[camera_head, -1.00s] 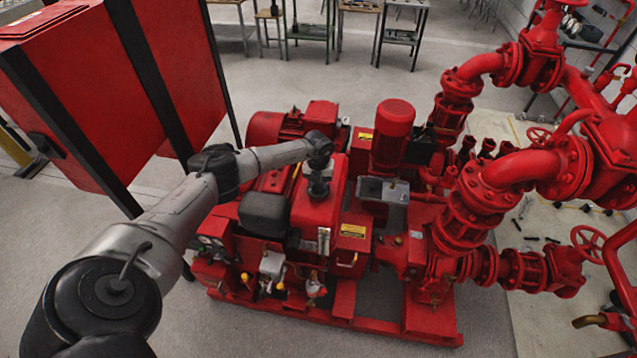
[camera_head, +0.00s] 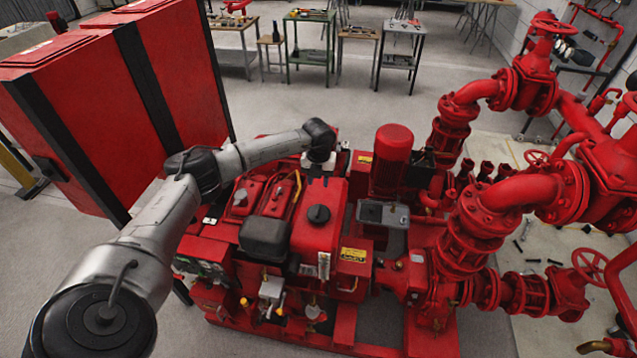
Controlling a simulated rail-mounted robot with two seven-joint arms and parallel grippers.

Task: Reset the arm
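My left arm comes in from the lower left and reaches over the red pumpset (camera_head: 345,325). Its wrist is bent down, and the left gripper (camera_head: 318,162) is small at its end, behind the red tank (camera_head: 318,240). The gripper's fingers cannot be made out. The black cap (camera_head: 318,214) sits on top of the tank, apart from the gripper and nearer to me. My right arm and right gripper are not in view.
A tall red cabinet (camera_head: 85,110) with black edges stands at the left, close to my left arm. Thick red pipes with valves (camera_head: 490,210) rise at the right. Worktables (camera_head: 310,16) stand at the back. Grey floor is open between the pumpset and the tables.

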